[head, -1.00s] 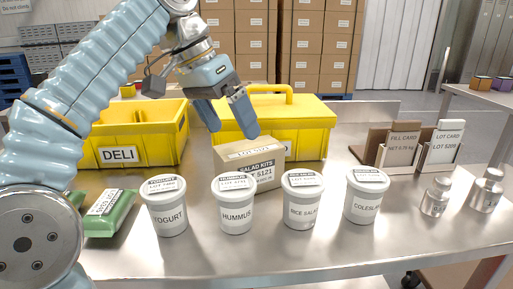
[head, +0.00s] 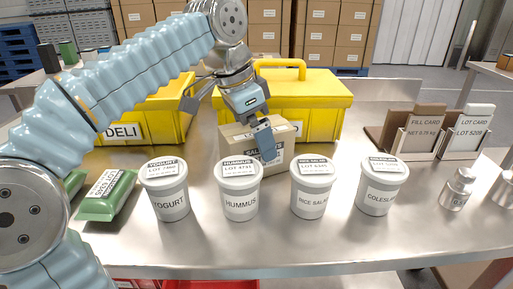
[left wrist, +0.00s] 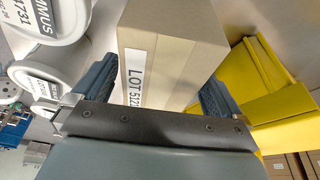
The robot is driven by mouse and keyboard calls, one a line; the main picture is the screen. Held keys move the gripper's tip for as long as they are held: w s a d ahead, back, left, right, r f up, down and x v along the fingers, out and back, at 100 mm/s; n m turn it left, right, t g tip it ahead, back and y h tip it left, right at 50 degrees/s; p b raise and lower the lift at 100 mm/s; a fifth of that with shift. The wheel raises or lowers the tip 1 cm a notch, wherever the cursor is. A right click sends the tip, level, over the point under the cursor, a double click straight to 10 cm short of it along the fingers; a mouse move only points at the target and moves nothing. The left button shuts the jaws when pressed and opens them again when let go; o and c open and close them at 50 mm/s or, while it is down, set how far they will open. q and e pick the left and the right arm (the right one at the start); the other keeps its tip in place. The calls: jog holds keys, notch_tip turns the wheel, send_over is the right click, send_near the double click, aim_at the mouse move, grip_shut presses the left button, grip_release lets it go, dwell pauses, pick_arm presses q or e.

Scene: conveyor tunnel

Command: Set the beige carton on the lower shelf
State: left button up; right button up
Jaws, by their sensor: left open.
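The beige carton (head: 240,138), labelled Salad Kits, stands on the steel table behind the hummus and rice salad tubs. My left gripper (head: 250,130) is at the carton from above, with one finger in front of its printed face. In the left wrist view the open fingers (left wrist: 155,92) lie on either side of the carton (left wrist: 165,50), whose lot label shows between them. I cannot tell whether they touch it. A strip of what looks like the lower shelf (head: 335,282) shows below the table's front edge. My right gripper is not in view.
Yogurt (head: 167,195), hummus (head: 240,195), rice salad (head: 311,192) and coleslaw (head: 380,190) tubs stand in front. A yellow deli bin (head: 150,105) and yellow toolbox (head: 322,105) stand behind. Green packs (head: 105,200) lie at left. Red crates (head: 210,284) show below the table.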

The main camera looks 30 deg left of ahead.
pick_arm(q)
jog(key=x, duration=0.3)
jog(key=shift+f, duration=0.1)
jog(key=c, duration=1.5)
